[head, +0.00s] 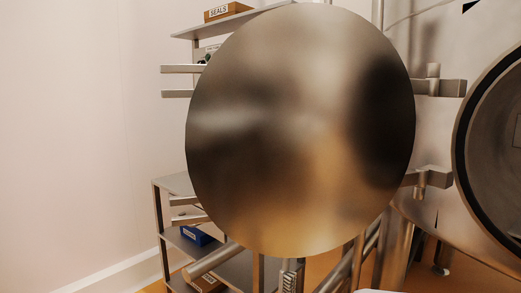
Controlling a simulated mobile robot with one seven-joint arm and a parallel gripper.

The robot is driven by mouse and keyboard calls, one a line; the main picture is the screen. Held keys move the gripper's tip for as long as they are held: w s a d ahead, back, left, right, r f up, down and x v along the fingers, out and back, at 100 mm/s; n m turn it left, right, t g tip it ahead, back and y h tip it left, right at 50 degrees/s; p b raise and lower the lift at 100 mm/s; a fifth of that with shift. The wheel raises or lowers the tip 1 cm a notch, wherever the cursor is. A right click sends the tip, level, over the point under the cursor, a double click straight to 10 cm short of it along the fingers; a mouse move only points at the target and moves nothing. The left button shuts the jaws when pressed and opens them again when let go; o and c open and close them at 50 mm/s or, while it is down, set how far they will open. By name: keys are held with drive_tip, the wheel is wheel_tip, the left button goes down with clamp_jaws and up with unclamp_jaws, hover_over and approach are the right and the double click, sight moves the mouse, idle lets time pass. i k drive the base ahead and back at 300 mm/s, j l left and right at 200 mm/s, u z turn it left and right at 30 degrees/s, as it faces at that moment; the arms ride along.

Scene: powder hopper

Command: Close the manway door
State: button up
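The manway door (290,130) is a large round polished metal disc that fills the middle of the head view. It stands swung wide open, with its broad face toward me. Its right side joins two hinge brackets, an upper one (445,88) and a lower one (428,180). Forked metal lugs (178,69) stick out from its left edge, high and low. The round manway opening, with a black seal ring (463,130), is at the far right and partly cut off by the picture edge. My gripper is not in view.
Behind the door stands a metal shelf rack (170,184) with a box marked SEALS (229,11) on top and a blue bin (195,235) lower down. Metal tubes run below the door. The left side shows a bare wall (75,130).

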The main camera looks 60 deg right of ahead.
sight(300, 135)
drive_tip(key=i, duration=1.25)
drive_tip(key=i+z, duration=0.35)
drive_tip(key=i, duration=0.15)
drive_tip(key=i+j+z, duration=0.3)
drive_tip(key=i, duration=0.2)
drive_tip(key=i+l+z, duration=0.1)
drive_tip(key=i+z, duration=0.7)
drive_tip(key=z, duration=3.3)
drive_tip(key=k+j+u, duration=0.1)
drive_tip(key=k, duration=0.25)
drive_tip(key=k+j+u, duration=0.1)
drive_tip(key=k+j, duration=0.2)
drive_tip(key=k, duration=0.1)
